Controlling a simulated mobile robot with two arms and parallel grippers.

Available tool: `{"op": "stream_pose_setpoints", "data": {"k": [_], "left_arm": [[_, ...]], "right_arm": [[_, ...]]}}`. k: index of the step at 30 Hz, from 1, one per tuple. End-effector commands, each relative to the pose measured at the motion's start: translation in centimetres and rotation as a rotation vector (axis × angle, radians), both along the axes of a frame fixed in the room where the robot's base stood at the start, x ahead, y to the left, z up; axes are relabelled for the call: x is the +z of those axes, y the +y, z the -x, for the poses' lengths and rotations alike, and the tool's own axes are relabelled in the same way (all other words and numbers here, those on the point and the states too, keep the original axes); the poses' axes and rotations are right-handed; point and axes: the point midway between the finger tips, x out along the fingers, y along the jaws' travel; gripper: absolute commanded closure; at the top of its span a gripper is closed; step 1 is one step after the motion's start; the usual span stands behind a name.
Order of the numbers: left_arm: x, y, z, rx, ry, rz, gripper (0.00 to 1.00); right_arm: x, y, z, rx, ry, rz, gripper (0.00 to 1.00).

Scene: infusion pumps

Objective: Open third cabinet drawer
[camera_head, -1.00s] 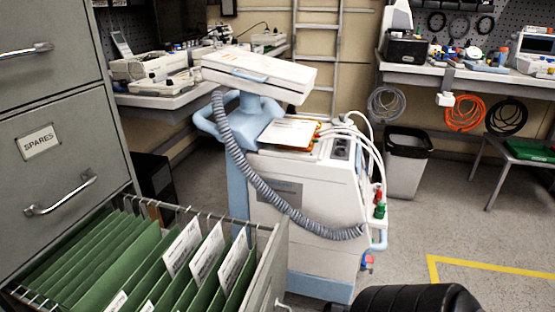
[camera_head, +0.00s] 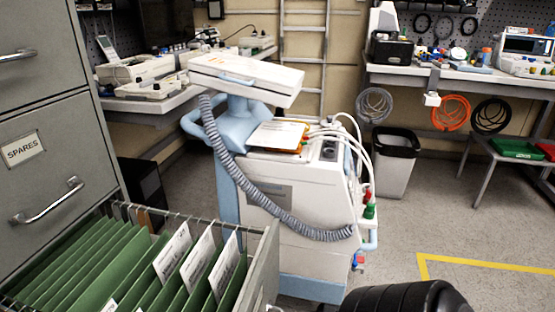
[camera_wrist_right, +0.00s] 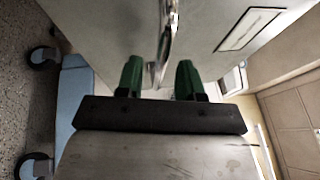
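The grey filing cabinet (camera_head: 62,100) stands at the left of the head view. Its open drawer (camera_head: 264,262) juts out to the right, full of green hanging folders (camera_head: 100,262). In the right wrist view, the grey drawer front (camera_wrist_right: 110,22) carries a metal handle (camera_wrist_right: 166,35) and a white label frame (camera_wrist_right: 249,28). My right gripper (camera_wrist_right: 160,72) has its green fingers apart, one on each side of the handle's line. Clear gaps show between handle and fingers. My left gripper is not in view.
A white and blue medical cart (camera_head: 290,205) with a grey hose stands close beyond the open drawer. Workbenches (camera_head: 445,78) line the back wall, with a bin (camera_head: 395,165) below. Open floor (camera_head: 445,225) lies at the right.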

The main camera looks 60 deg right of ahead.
Motion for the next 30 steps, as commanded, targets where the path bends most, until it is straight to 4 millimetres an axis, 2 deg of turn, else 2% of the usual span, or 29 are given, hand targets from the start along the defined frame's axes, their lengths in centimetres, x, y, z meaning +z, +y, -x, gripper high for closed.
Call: {"op": "stream_pose_setpoints", "data": {"k": [6,12,17,30], "left_arm": [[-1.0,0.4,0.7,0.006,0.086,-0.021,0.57],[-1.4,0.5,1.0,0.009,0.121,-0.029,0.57],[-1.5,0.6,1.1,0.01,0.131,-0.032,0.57],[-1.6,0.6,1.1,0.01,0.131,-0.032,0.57]], "right_arm": [[-0.8,0.2,4.6,-0.001,0.006,0.0,0.63],[-1.4,0.4,7.5,0.0,0.004,0.001,0.63],[-1.5,0.4,8.4,0.001,0.002,0.0,0.63],[-1.5,0.4,8.4,0.0,0.001,0.0,0.63]]}}
